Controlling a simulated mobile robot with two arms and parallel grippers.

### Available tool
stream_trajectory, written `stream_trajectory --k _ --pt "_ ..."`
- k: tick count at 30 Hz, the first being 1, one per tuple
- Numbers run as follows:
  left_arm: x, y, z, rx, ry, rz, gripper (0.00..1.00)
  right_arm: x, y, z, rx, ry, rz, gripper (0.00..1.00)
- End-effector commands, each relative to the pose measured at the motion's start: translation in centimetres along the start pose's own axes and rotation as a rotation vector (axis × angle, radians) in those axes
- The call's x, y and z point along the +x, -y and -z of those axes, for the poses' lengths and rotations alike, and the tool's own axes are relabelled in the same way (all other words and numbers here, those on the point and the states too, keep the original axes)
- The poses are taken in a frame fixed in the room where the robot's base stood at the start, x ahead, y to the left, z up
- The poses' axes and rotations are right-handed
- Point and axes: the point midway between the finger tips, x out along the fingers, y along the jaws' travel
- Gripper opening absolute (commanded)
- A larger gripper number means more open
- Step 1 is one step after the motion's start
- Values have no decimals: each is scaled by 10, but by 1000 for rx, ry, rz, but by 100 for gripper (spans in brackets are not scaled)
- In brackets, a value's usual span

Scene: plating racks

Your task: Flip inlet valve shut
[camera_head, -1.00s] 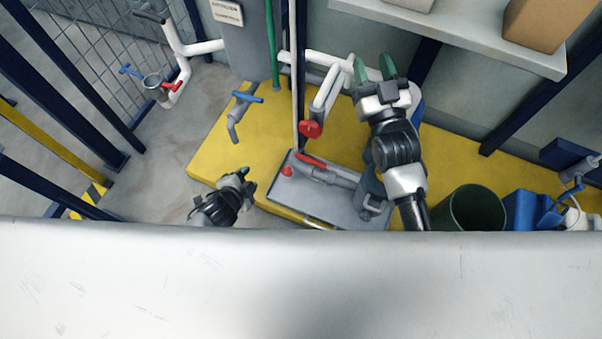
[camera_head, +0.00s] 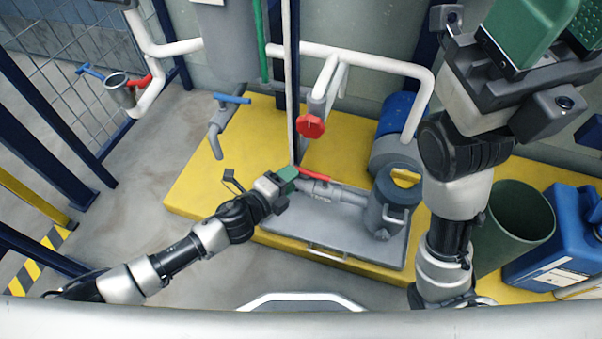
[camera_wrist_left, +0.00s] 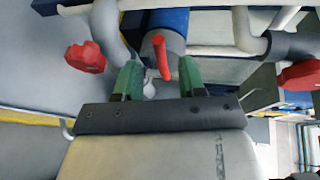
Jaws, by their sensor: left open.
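A red lever (camera_head: 312,173) sits on a grey pipe that runs into a grey canister-shaped pump (camera_head: 390,200). My left gripper (camera_head: 288,180) is at the left end of this lever, over the grey base plate (camera_head: 310,225). In the left wrist view the red lever (camera_wrist_left: 162,57) stands between the two green fingers of my left gripper (camera_wrist_left: 157,80), just beyond their tips. The fingers are apart and appear not to touch it. My right gripper (camera_head: 560,40) is large and raised at the upper right, fingers apart and empty, partly cut off by the frame edge.
A red round knob (camera_head: 310,126) on a white pipe is just above the lever. A blue-handled tap (camera_head: 232,99) stands at left. A green bin (camera_head: 515,225) and a blue jerrycan (camera_head: 570,240) stand at right. The yellow platform (camera_head: 205,180) is bare at left.

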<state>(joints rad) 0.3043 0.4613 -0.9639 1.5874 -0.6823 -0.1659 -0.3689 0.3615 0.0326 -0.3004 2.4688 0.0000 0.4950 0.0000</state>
Motion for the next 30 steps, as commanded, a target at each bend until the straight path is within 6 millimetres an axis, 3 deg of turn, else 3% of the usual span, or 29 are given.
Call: stream_trajectory --k 3,9,20,28,30 --pt "24 -3 0 1 -1 3 40 1 2 6 -4 -32 11 43" --pt "47 -2 0 -2 1 1 40 8 4 11 -8 -62 23 43" --pt "52 0 0 -3 0 -1 40 11 4 13 -10 -68 26 43" --pt "52 0 0 -3 1 -1 2 11 4 13 -9 -68 26 43" --pt "52 0 0 -3 1 -1 0 11 4 13 -9 -68 26 43"
